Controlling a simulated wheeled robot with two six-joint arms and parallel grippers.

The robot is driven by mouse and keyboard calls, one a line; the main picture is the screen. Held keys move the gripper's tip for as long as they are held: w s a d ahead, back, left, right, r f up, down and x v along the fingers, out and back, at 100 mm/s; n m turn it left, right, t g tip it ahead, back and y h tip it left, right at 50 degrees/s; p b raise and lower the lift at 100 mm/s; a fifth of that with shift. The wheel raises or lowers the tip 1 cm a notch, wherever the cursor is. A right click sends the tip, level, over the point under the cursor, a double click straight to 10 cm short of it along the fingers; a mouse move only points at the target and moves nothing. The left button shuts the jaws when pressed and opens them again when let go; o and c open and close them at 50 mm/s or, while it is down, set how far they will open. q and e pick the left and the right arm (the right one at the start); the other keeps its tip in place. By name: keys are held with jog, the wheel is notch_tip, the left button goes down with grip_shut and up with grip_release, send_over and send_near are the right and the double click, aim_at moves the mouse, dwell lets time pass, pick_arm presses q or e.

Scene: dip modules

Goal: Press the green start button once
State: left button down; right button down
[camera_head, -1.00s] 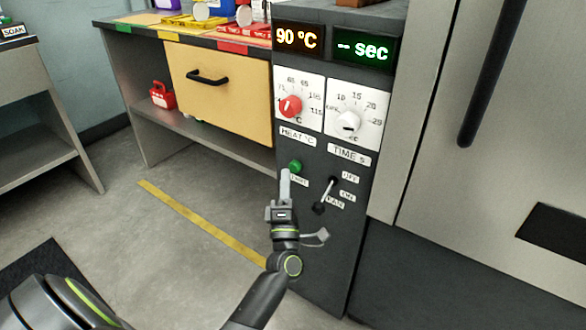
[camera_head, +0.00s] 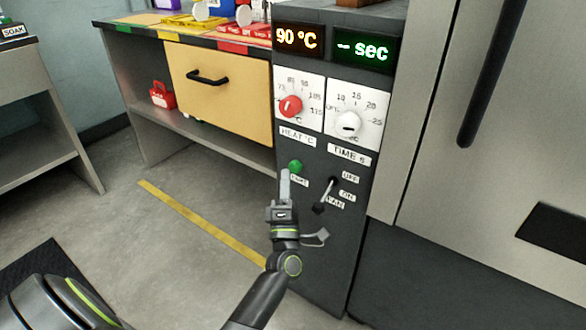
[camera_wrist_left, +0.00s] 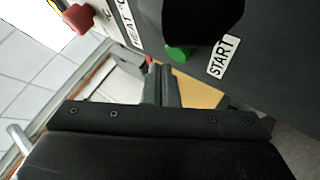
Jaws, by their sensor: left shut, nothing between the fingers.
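The green start button (camera_head: 295,166) is on the dark front of the control panel, above its small label and below the HEAT dial. My left gripper (camera_head: 285,173) is shut and empty, its fingertips just below and beside the button in the head view. I cannot tell whether they touch it. In the left wrist view the green button (camera_wrist_left: 178,52) shows beside the START label (camera_wrist_left: 224,56), partly hidden by a dark shape. The shut fingers (camera_wrist_left: 161,70) point toward the panel near it. My right gripper is not in view.
The panel carries a red heat dial (camera_head: 290,106), a white time dial (camera_head: 347,123) and a lever switch (camera_head: 327,195) right of the button. The displays read 90 °C (camera_head: 297,39) and "-- sec" (camera_head: 364,49). A bench with a yellow drawer (camera_head: 222,95) stands left.

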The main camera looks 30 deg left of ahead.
pick_arm(q)
jog(key=shift+w, duration=0.2)
jog(key=shift+w, duration=0.25)
jog(key=shift+w, duration=0.6)
dwell(0.9)
jog(key=shift+s, duration=1.05)
jog(key=s+p, duration=0.1)
jog(key=s, duration=0.4)
jog(key=shift+a, duration=0.2)
